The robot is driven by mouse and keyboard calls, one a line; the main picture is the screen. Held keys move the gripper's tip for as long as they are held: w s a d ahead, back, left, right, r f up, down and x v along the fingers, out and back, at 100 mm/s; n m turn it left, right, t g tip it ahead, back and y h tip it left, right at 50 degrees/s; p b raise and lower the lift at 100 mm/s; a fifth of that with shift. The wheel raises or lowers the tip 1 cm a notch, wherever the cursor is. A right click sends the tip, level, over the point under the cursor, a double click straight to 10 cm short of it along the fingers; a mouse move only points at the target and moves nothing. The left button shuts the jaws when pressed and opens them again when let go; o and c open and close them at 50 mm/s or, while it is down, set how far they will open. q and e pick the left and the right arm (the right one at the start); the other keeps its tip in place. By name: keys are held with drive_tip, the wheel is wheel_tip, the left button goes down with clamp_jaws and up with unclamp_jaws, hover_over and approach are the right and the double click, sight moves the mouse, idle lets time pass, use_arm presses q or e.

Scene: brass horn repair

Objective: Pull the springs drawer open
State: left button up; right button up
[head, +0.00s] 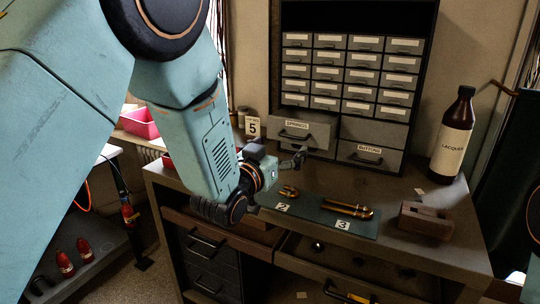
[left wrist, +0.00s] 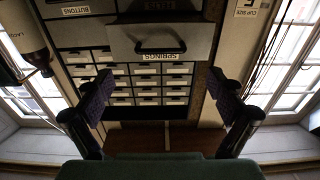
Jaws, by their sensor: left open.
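The springs drawer (head: 301,136) is a grey drawer with a white label and a dark bar handle, at the lower left of the cabinet. Its front appears to stand out a little from the drawers beside it. In the left wrist view the springs drawer (left wrist: 160,42) shows upside down, with its handle at the top middle. My left gripper (head: 296,161) is open and empty, just in front of and below the drawer, apart from the handle. Its two fingers (left wrist: 161,108) show spread in the left wrist view. My right gripper is not in view.
The buttons drawer (head: 368,156) is at the lower right of the cabinet. A green mat (head: 310,207) with brass parts and number cards lies on the bench below. A brown lacquer bottle (head: 453,135) and a wooden block (head: 424,221) stand to the right.

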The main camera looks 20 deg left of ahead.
sight(291, 137)
use_arm(q)
drive_tip(key=shift+s+a, duration=0.25)
drive_tip(key=shift+s, duration=0.9)
drive_tip(key=shift+s+a, duration=0.2)
drive_tip(key=shift+s, duration=0.95)
drive_tip(key=w, duration=0.4)
drive_tip(key=w+d, duration=0.1)
drive_tip(key=w, duration=0.3)
drive_tip(key=w+d, duration=0.1)
drive_tip(key=w, duration=0.3)
drive_tip(key=shift+w+d, duration=0.1)
drive_tip(key=shift+d, duration=0.05)
drive_tip(key=shift+f, duration=0.1)
